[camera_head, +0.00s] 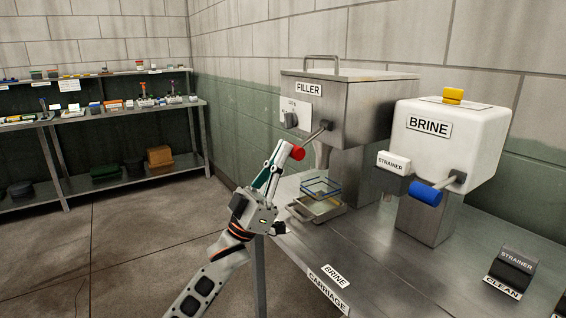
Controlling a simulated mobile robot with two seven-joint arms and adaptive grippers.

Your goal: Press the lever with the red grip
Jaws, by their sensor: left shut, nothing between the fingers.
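The lever with the red grip (298,152) sticks out from the left side of the steel filler (365,110). Its rod (318,133) runs from the filler's body down to the red ball-like end. My left gripper (285,152) is shut and empty. Its fingertips are at the left side of the red grip, very close to it; I cannot tell whether they touch. My right gripper is not in view.
A white brine unit (470,150) with a blue-grip lever (426,192) stands right of the filler. A clear square container (321,187) sits on a tray below the filler. A strainer block (517,265) is at the bench's front right. Loaded shelves (110,110) stand at the back left.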

